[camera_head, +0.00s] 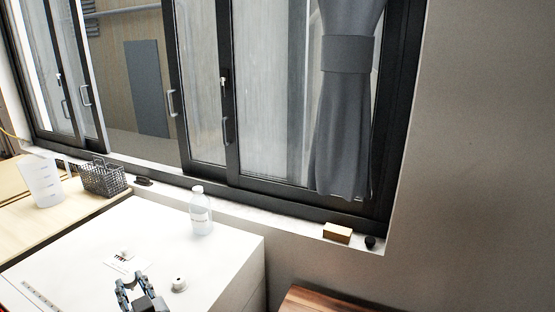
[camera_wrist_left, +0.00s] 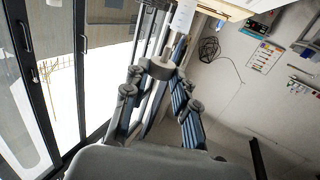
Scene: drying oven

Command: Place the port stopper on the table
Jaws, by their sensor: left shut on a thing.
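My left gripper (camera_head: 131,279) is low in the head view, in front of the white oven's top. In the left wrist view my left gripper (camera_wrist_left: 160,80) is shut on a small grey round piece, the port stopper (camera_wrist_left: 162,68), held between its fingertips. In the head view I cannot make out the stopper between the fingers. The white oven top (camera_head: 80,262) fills the lower left of the head view. A small white round fitting (camera_head: 180,284) with a dark centre sits on it, just right of the gripper. The right gripper is not in view.
A clear bottle (camera_head: 201,212) stands at the oven's back edge. A labelled card (camera_head: 125,261) lies on the top. A wooden table (camera_head: 85,207) at left holds a beaker (camera_head: 42,182) and dark basket (camera_head: 103,179). A brown wooden surface (camera_head: 330,301) is at lower right.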

